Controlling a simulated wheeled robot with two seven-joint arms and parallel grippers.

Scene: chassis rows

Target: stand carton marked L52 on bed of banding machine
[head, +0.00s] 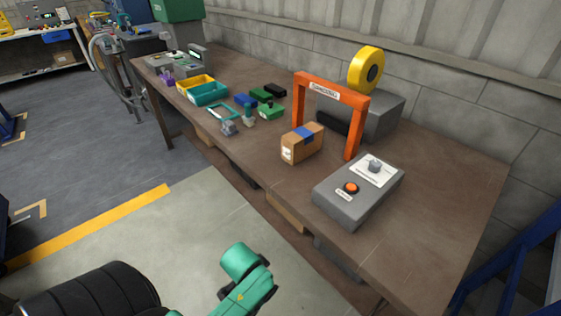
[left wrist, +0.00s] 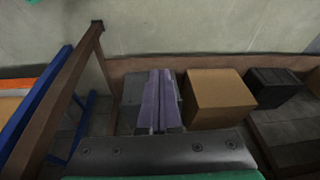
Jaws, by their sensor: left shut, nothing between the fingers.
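A brown carton (head: 303,146) with a blue strip on top and a white label on its end stands on the bench just in front of the orange arch of the banding machine (head: 328,90). Its marking is too small to read. My left gripper (left wrist: 162,88) shows in the left wrist view, shut and empty, its purple fingers together. Beside it, apart, is a plain brown carton (left wrist: 218,92), with no mark visible; a brown carton (head: 287,212) also shows under the bench in the head view. I cannot read L52 on anything. My right gripper is in neither view.
A grey control box (head: 358,192) with an orange button sits right of the arch. A yellow roll (head: 366,70) stands behind it. Trays (head: 208,92) and small parts lie farther left. A dark box (left wrist: 270,86) and a brown post (left wrist: 62,95) flank the wrist view.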

